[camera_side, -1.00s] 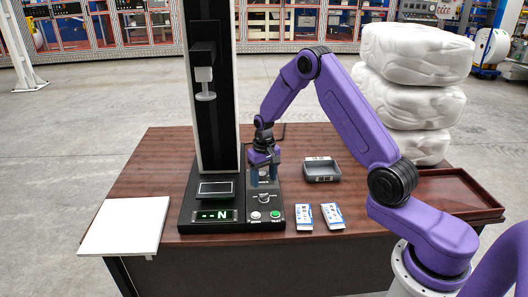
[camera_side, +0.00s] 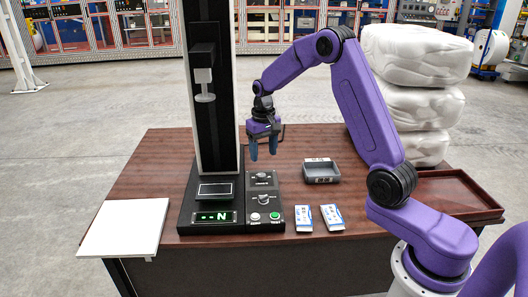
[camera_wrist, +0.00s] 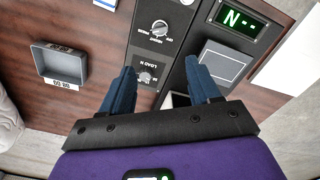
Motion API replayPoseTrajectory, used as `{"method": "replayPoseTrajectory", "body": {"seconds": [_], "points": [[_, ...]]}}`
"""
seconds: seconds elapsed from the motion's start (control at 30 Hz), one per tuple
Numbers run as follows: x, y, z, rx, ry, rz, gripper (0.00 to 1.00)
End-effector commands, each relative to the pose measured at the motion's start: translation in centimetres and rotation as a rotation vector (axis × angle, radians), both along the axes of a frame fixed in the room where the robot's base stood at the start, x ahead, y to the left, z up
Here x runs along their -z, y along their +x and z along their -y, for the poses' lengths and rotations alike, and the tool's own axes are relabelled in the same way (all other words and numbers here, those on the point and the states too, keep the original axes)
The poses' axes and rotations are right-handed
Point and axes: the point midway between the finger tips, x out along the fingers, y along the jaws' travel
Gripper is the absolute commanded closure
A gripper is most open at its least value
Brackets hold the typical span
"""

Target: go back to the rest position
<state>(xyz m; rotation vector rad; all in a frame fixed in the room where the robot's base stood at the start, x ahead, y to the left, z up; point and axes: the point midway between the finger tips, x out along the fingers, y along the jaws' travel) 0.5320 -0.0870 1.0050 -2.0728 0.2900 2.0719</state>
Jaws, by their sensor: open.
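My gripper (camera_side: 263,147) is open and empty, with its blue fingers pointing down in the air above the control panel of the black test machine (camera_side: 197,100). In the wrist view my gripper (camera_wrist: 163,85) has its two fingers spread apart, with the panel and one knob (camera_wrist: 159,29) showing between and beyond them. The panel (camera_side: 263,198) carries two knobs, a white button and a green button. The machine's display (camera_side: 214,216) glows green with an N and dashes; the display also shows in the wrist view (camera_wrist: 241,22).
A grey tray (camera_side: 321,172) and two small white-and-blue boxes (camera_side: 304,218) (camera_side: 332,217) lie right of the machine. A white board (camera_side: 124,228) lies at left. A brown tray (camera_side: 450,194) lies at right, near stacked white wrapped bundles (camera_side: 415,100). The tall machine column stands left of my gripper.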

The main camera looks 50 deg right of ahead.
Motion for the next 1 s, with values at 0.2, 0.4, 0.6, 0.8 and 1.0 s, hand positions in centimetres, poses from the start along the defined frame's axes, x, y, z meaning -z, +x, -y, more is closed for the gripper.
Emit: {"method": "replayPoseTrajectory", "body": {"seconds": [0.2, 0.4, 0.6, 0.8, 1.0], "points": [[-0.8, -0.6, -2.1, -0.066, 0.0, 0.003, 0.38], [-2.6, -3.2, -6.8, -0.234, 0.0, 0.007, 0.38], [-4.3, -7.1, -11.0, -0.411, 0.001, 0.012, 0.38], [-5.5, -12.0, -14.1, -0.589, 0.002, 0.015, 0.38], [-6.4, -17.6, -16.0, -0.767, 0.004, 0.019, 0.38]]}}
